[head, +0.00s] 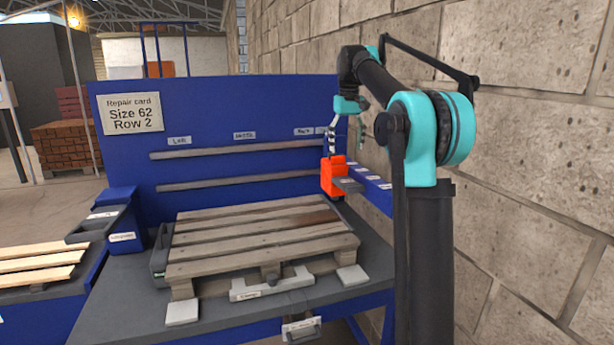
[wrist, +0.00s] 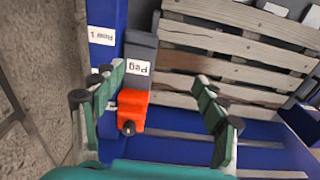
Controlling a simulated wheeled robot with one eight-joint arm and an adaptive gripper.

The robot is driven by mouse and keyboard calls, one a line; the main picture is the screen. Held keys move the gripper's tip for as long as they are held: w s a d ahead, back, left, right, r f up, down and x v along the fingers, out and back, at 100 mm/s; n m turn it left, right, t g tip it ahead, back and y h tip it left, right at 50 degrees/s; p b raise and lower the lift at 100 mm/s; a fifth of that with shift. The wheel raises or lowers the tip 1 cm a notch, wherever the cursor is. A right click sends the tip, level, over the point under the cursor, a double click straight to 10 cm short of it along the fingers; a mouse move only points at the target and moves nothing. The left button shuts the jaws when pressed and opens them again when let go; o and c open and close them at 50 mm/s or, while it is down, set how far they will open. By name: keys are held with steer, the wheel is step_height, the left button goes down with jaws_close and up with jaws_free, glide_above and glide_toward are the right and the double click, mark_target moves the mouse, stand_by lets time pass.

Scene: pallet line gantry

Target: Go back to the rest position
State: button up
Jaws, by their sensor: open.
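My gripper (head: 347,135) is at the back right of the bench, over the orange tool (head: 333,176). In the wrist view my gripper (wrist: 160,105) has its green fingers wide apart with nothing held between them. The orange tool (wrist: 132,110) shows there near the left finger, beside a grey block labelled "Peg" (wrist: 139,52). Whether the left finger touches the tool is unclear. My arm reaches in from the right side in the head view.
A wooden pallet (head: 260,236) lies on the grey bench (head: 130,300). A blue back panel (head: 230,110) carries rails and a repair card (head: 131,114) reading "Size 62 Row 2". A stone wall (head: 530,130) stands close on the right. A blue labelled rail (head: 372,188) runs along the bench's right side.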

steer(key=s+d+f+m+t, duration=0.1)
steer(key=s+d+f+t, duration=0.1)
steer(key=s+f, duration=1.6)
steer(key=s+d+f+m+t, duration=0.1)
steer(key=s+d+f, duration=0.3)
steer(key=s+f, duration=1.5)
steer(key=shift+s+d+f+m+t, duration=0.15)
steer(key=shift+s+f+m+t, duration=0.1)
steer(key=shift+f+m+t, duration=0.3)
